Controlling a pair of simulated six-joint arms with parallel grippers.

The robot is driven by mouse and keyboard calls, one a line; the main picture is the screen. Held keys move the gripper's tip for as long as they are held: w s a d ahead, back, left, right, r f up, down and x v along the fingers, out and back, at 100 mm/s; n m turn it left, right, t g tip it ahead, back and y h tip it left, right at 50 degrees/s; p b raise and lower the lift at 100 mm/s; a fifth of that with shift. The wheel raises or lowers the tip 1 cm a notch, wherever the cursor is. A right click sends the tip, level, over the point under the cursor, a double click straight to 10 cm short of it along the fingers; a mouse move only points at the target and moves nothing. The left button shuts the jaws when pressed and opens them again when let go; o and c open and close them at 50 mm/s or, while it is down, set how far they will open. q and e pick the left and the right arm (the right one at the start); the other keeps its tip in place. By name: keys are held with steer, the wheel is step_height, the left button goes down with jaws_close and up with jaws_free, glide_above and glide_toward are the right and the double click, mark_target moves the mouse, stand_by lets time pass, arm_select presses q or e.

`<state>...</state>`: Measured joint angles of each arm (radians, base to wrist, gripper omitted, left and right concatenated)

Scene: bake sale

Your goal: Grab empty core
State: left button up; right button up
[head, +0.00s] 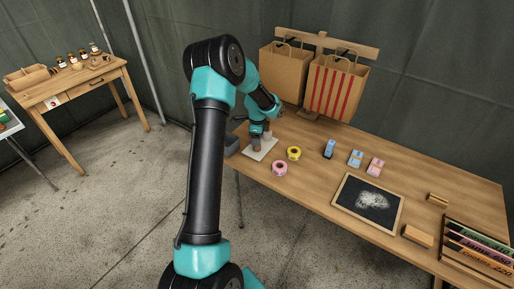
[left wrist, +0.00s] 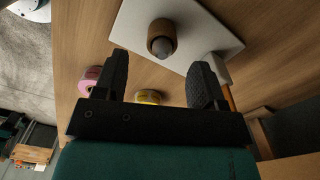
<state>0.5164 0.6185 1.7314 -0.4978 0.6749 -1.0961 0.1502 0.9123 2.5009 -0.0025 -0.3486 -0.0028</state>
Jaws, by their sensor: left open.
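The empty core (left wrist: 162,46), a short brown cylinder, stands on a white board (left wrist: 205,35) in the left wrist view. Something grey shows in its opening. My left gripper (left wrist: 159,75) is open, with its dark fingers apart and nothing between them; the core lies just beyond the fingertips. In the head view my left gripper (head: 258,138) is over the white board (head: 262,152) at the table's far left end and mostly hides the core. My right gripper is not in view.
A pink roll (head: 279,168) and a yellow roll (head: 294,153) lie close to the board. A grey bin (head: 231,145) is at the table's left end. Paper bags (head: 338,88) hang behind. A chalkboard (head: 368,200) and small boxes (head: 356,158) lie to the right.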

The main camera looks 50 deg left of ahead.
arm_select(q)
step_height(320, 180, down, 5)
steer(key=shift+w+f, duration=0.1)
steer(key=shift+w, duration=0.05)
steer(key=shift+c, duration=0.5)
steer(key=c, duration=0.9)
